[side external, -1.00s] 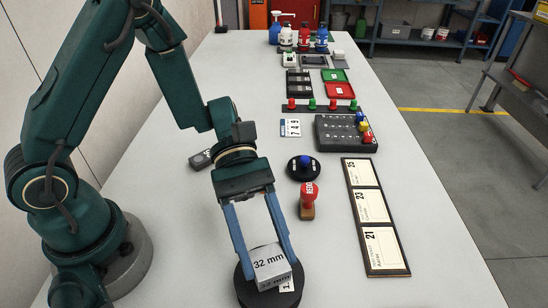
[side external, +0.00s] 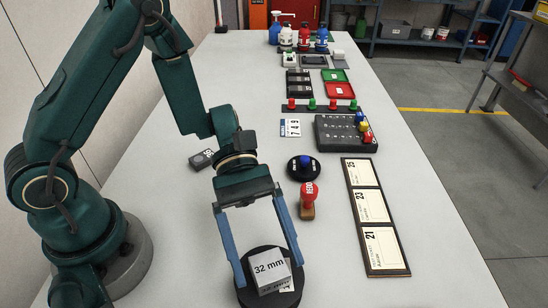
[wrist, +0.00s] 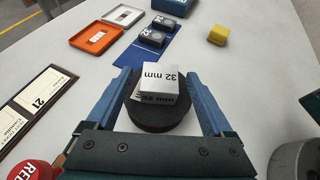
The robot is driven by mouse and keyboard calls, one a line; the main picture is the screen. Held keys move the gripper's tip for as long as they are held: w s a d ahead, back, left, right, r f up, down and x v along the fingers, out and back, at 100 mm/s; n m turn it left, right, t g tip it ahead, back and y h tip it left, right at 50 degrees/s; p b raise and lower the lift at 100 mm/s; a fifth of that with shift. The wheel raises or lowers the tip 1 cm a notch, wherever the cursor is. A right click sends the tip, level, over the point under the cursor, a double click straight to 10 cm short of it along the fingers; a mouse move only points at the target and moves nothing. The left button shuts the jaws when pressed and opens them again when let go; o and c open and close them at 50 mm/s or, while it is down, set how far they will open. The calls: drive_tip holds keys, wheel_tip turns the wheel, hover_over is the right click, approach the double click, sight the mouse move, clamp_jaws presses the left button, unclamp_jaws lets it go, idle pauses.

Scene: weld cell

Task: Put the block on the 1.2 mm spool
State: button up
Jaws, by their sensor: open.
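The block (side external: 268,267) is white with "32 mm" printed on it. It sits on top of a round black spool (side external: 250,299), whose pale label is mostly covered, so I cannot read its size. In the wrist view the block (wrist: 155,83) rests on the spool (wrist: 162,125), toward its far side. My gripper (side external: 268,274) is open. Its blue fingers stand on either side of the block and spool, with visible gaps to the block. In the wrist view my gripper (wrist: 163,87) spans them the same way.
A red stamp (side external: 308,200) and a black disc with a blue knob (side external: 303,168) stand behind. A framed card board (side external: 375,215) lies to the right. A dark block (side external: 201,159) lies behind my gripper. A yellow block (wrist: 217,35) and orange tray (wrist: 95,40) show in the wrist view.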

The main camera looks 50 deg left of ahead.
drive_tip(key=v, duration=1.2)
drive_tip(key=s+a+r+m+t+y, duration=0.5)
drive_tip(key=m+t+y, duration=0.5)
drive_tip(key=m, duration=0.3)
drive_tip(key=shift+s+a+m+y, duration=0.3)
drive_tip(key=shift+s+a+y, duration=0.15)
drive_tip(key=shift+y, duration=0.45)
